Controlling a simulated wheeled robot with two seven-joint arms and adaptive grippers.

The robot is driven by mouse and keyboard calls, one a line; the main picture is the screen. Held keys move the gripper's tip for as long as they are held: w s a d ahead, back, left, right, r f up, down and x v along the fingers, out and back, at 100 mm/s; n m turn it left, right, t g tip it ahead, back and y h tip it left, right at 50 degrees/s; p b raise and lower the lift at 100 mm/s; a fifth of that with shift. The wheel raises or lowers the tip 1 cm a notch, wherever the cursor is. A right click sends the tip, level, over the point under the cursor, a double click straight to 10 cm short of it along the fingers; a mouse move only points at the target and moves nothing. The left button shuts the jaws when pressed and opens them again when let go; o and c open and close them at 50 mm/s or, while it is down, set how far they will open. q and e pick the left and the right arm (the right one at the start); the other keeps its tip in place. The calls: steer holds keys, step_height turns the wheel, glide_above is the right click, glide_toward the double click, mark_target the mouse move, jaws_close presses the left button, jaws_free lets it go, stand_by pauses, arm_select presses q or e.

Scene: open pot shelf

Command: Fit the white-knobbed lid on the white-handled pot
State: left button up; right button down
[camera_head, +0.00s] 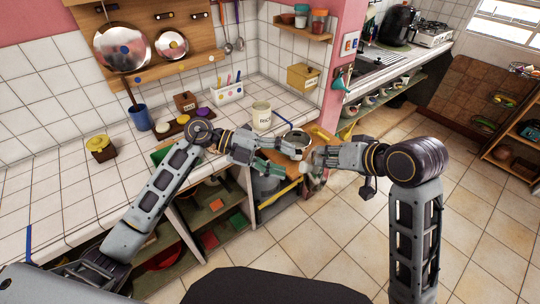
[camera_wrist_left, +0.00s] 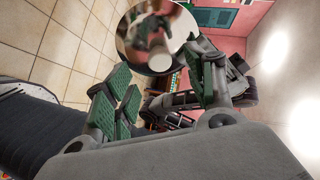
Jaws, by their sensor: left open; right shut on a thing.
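The lid (camera_wrist_left: 140,28), a round shiny disc with a white knob (camera_wrist_left: 158,62), shows at the top of the left wrist view. A round silvery rim (camera_head: 297,136) beside the grippers in the head view looks like it, but it is partly covered. My right gripper (camera_head: 308,160) is shut at this round thing near the counter's front edge; the grip itself is hidden. My left gripper (camera_head: 284,157) is open and close beside it, with the lid beyond its green-padded fingers in the wrist view. I cannot make out the white-handled pot.
A cream canister (camera_head: 262,115) stands on the tiled counter behind my left gripper. Two other lids, one large (camera_head: 122,47) and one smaller (camera_head: 172,43), hang on a wooden wall board. Open shelves under the counter hold a grey pot (camera_head: 265,186).

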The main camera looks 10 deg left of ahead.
mark_target(301, 166)
arm_select(q)
steer(key=shift+x, duration=2.6)
steer(key=c, duration=1.2)
jaws_close()
arm_select(e)
steer(key=c, duration=1.2)
jaws_free()
steer(key=shift+r, duration=0.15)
steer(key=shift+r, duration=4.85)
steer(key=shift+w, duration=0.1)
